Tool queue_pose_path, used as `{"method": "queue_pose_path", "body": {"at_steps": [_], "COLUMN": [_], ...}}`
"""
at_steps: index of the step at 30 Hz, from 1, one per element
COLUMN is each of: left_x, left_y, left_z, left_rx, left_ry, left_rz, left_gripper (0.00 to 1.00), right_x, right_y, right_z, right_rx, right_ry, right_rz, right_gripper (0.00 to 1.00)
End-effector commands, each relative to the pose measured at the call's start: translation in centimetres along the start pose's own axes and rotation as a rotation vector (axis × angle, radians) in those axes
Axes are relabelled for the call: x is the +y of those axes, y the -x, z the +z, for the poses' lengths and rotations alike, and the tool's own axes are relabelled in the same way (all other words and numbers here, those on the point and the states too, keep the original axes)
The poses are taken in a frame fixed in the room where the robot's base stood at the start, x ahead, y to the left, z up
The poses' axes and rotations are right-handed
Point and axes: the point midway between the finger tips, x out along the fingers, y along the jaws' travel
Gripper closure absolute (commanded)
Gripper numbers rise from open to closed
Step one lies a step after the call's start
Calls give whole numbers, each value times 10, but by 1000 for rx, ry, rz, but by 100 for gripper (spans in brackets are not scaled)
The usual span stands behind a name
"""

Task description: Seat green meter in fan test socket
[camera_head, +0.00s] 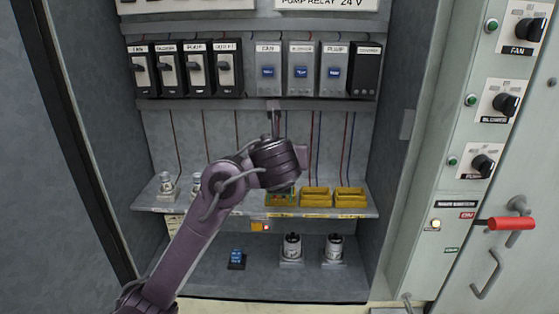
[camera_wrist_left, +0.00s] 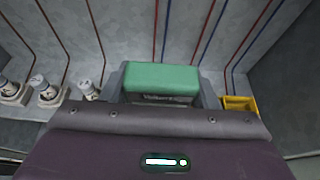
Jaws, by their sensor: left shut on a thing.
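The green meter (camera_wrist_left: 163,78) is between my left gripper's fingers (camera_wrist_left: 163,92) in the left wrist view. My left gripper is shut on it; its printed front is partly cut off by my wrist. In the head view my left arm reaches to the shelf, and the wrist hides most of the gripper and meter. Three yellow sockets stand in a row on the shelf: the left one (camera_head: 279,201) lies just below my wrist, partly hidden, then a middle one (camera_head: 316,198) and a right one (camera_head: 350,198). I cannot tell whether the meter touches the left socket. My right gripper is not in view.
Fan, blower and pump relays (camera_head: 268,72) hang above the shelf (camera_head: 230,211). Small white-based glass parts (camera_head: 166,186) stand at the shelf's left. Below are two cylinders (camera_head: 292,247) and a small blue part (camera_head: 237,257). A red-handled lever (camera_head: 512,224) is at the right.

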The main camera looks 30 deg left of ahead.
Motion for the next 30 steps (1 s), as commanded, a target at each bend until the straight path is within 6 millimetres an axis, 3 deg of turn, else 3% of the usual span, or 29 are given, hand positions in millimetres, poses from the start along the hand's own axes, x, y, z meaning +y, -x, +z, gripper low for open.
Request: {"method": "queue_pose_path", "body": {"at_steps": [30], "left_x": [0], "left_y": [-58], "left_z": [19], "left_rx": [-3], "left_ry": [2], "left_rz": [-1], "left_gripper": [77], "right_x": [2], "right_y": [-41], "right_z": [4], "right_rx": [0], "right_ry": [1], "right_rz": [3], "right_gripper": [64]}}
